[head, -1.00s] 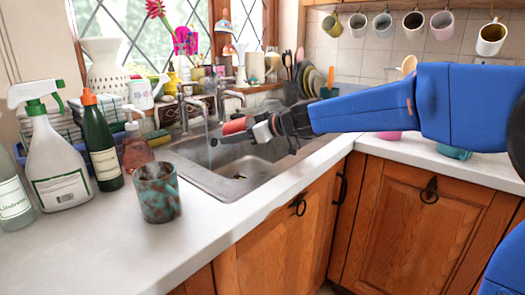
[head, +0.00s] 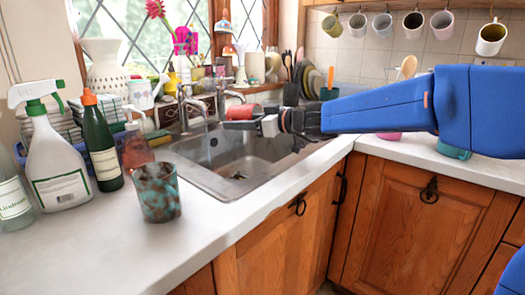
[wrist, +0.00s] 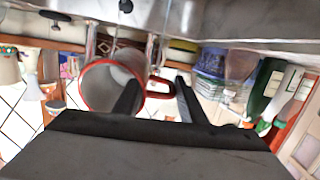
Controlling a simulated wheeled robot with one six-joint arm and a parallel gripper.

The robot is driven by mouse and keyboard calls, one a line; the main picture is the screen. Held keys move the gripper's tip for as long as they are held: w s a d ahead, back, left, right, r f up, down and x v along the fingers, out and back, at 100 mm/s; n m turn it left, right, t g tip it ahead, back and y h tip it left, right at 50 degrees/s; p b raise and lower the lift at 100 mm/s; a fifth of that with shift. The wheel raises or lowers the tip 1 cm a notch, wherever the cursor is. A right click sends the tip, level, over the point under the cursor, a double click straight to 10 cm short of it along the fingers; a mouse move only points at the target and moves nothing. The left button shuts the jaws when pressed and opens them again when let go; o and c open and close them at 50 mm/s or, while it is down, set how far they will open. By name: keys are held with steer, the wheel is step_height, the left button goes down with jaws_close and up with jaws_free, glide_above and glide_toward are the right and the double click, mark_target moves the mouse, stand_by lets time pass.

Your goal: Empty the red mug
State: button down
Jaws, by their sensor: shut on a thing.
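The red mug (head: 240,112) is held above the sink (head: 205,178) in the head view, close to the tap, and looks tipped toward its side. In the wrist view, the mug (wrist: 112,72) shows its red rim and pale inside, with its red handle (wrist: 160,88) toward the fingers. I see no contents in the visible part of the inside. My gripper (head: 268,124) is shut on the mug on its right side; the fingers (wrist: 157,97) reach to the mug's rim and handle. The exact grip point is hard to tell.
A mottled teal-brown cup (head: 158,192) stands on the counter left of the sink. A spray bottle (head: 55,165), a green bottle (head: 100,145) and a soap dispenser (head: 136,150) stand behind it. The tap (head: 187,100) rises behind the sink.

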steer(key=shift+d+r+y, duration=0.15)
steer(key=shift+r+y, duration=0.15)
steer(key=shift+r, duration=0.15)
steer(key=shift+s+d+r+t+y, duration=0.1)
steer(key=shift+d+r+t+y, duration=0.05)
steer(key=shift+r+t+y, duration=0.35)
